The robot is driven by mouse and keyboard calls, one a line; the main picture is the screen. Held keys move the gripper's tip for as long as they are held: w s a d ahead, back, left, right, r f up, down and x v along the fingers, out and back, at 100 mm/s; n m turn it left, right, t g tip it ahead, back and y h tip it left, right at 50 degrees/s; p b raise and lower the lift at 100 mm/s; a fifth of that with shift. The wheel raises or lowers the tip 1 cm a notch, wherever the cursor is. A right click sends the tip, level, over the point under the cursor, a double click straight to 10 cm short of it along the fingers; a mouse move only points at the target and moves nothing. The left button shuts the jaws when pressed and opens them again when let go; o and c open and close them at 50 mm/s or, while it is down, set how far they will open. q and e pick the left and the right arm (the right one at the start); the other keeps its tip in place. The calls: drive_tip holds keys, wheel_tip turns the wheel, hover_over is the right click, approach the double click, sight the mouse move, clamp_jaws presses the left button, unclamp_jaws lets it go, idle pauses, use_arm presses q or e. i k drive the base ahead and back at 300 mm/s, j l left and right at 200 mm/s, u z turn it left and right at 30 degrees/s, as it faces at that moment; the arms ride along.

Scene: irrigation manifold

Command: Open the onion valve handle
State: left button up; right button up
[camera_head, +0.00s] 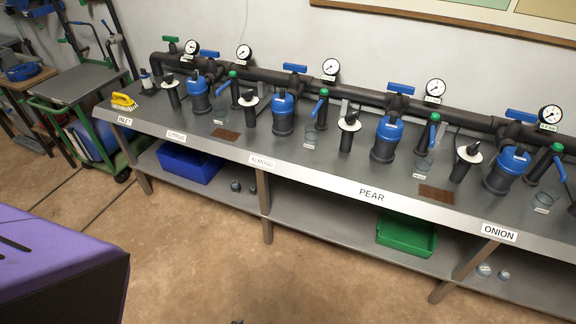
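The onion station is at the right end of the bench, above the ONION label (499,233). A blue lever handle (521,116) sits on top of the black pipe there and lies roughly along the pipe. A blue-bodied filter (506,171) stands in front of it. A smaller blue lever (559,169) hangs under a green-capped post at the right. I cannot tell from the picture which lever is the onion valve handle.
The steel bench (330,178) carries similar citrus, almond and pear stations leftward. A pressure gauge (550,114) stands beside the onion pipe. A green bin (406,237) and blue bin (188,162) sit on the lower shelf. The floor (270,275) in front is clear.

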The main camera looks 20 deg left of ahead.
sight(520, 116)
drive_tip(key=i+l+z, duration=0.4)
drive_tip(key=i+l, duration=0.3)
drive_tip(key=l, duration=0.15)
